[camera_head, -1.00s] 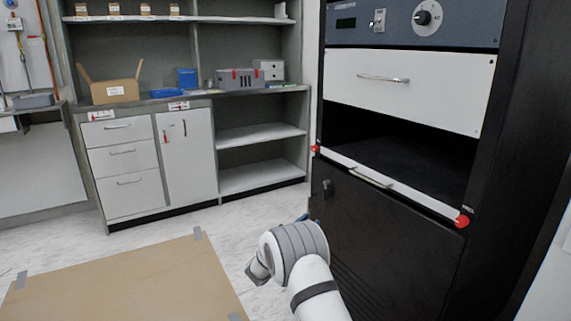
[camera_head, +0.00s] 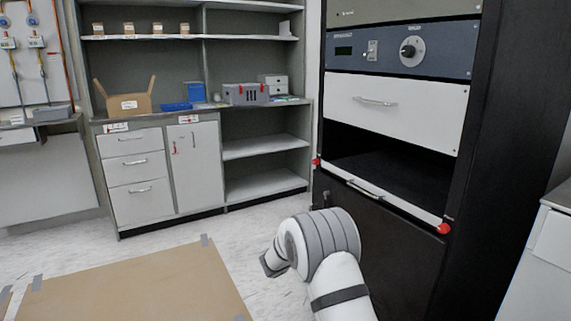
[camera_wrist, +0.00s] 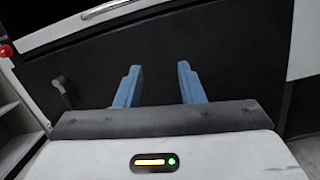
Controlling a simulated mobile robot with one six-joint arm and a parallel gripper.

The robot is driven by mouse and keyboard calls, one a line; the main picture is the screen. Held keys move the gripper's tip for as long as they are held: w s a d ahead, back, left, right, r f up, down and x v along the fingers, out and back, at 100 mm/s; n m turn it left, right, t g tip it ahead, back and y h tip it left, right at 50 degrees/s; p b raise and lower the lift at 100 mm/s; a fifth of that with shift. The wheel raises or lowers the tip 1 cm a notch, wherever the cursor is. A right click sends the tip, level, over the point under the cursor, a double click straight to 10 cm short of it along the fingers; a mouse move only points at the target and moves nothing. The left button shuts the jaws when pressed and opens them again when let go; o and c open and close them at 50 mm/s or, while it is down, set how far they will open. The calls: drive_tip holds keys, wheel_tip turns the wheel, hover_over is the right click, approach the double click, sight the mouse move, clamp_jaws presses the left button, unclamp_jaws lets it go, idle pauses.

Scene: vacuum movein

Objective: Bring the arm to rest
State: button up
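My arm shows low in the head view, bent in front of the black rack cabinet (camera_head: 385,225); its fingers are hidden there. In the wrist view my gripper (camera_wrist: 158,85) has two blue fingers set apart with nothing between them. The fingers point toward the dark lower panel of the cabinet (camera_wrist: 230,60). I cannot tell how far they are from it, but no contact shows.
The rack has an open bay with a white front strip (camera_head: 385,197) and red knobs at its ends. A brown floor mat (camera_head: 140,285) lies at the left. A grey cabinet and shelves (camera_head: 135,170) stand behind. White floor between them is clear.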

drive_tip(key=s+d+r+m+g+y+p, duration=0.2)
drive_tip(key=s+d+r+m+g+p, duration=0.1)
drive_tip(key=s+r+m+p, duration=0.25)
drive_tip(key=s+d+r+m+g+y+p, duration=0.2)
drive_tip(key=s+d+r+g+y+p, duration=0.15)
drive_tip(key=s+r, duration=0.45)
drive_tip(key=s+d+r+m+g+y+p, duration=0.1)
drive_tip(key=s+d+r+m+g+p, duration=0.15)
drive_tip(key=s+r+p, duration=0.45)
drive_tip(key=s+a+r+m+y+p, duration=0.3)
drive_tip(key=s+r+m+p, duration=0.1)
drive_tip(key=s, duration=0.3)
drive_tip(key=s+a+r+m+t+y+p, duration=0.1)
drive_tip(key=s+a+r+m+y+p, duration=0.2)
drive_tip(key=s, duration=0.4)
drive_tip(key=s+a+r+m+t+y+p, duration=0.1)
drive_tip(key=s+a+r+m+y+p, duration=0.1)
drive_tip(key=s+r+m+y+p, duration=0.2)
drive_tip(key=shift+s+a+r+m+y+p, duration=0.3)
drive_tip(key=shift+s+a+r+y+p, duration=0.2)
drive_tip(key=shift+s+p, duration=0.8)
drive_tip(key=shift+s+d+b, duration=0.1)
drive_tip(key=shift+s+b, duration=0.15)
drive_tip(key=shift+b, duration=0.05)
